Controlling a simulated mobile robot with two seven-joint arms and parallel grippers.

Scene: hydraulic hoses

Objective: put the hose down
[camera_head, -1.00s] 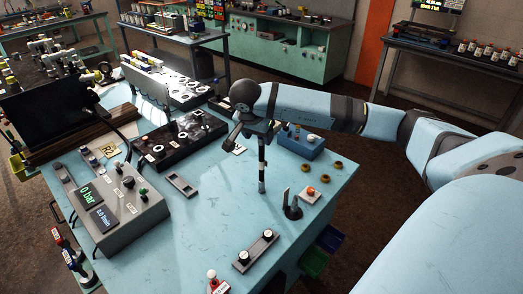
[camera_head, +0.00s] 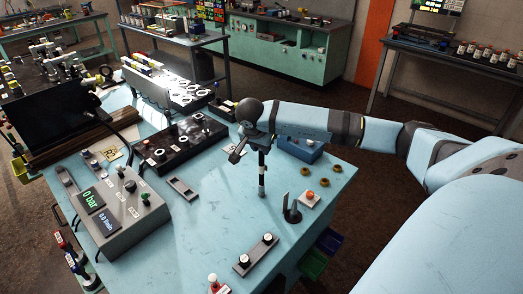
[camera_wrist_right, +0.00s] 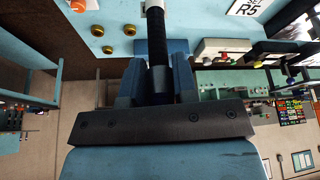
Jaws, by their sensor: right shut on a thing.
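My right gripper (camera_head: 259,142) is over the right part of the light blue bench (camera_head: 215,215). It is shut on a dark hose (camera_head: 262,176), which stands nearly upright below it with pale and dark bands. Whether its lower end touches the bench top I cannot tell. My left gripper is not in view.
A black two-pronged holder (camera_head: 292,212), a red button box (camera_head: 310,198), brass rings (camera_head: 323,182) and a blue box (camera_head: 300,149) stand near the hose. A knobbed bar (camera_head: 255,254) lies in front. The control box (camera_head: 128,208) is at left. The bench middle is fairly clear.

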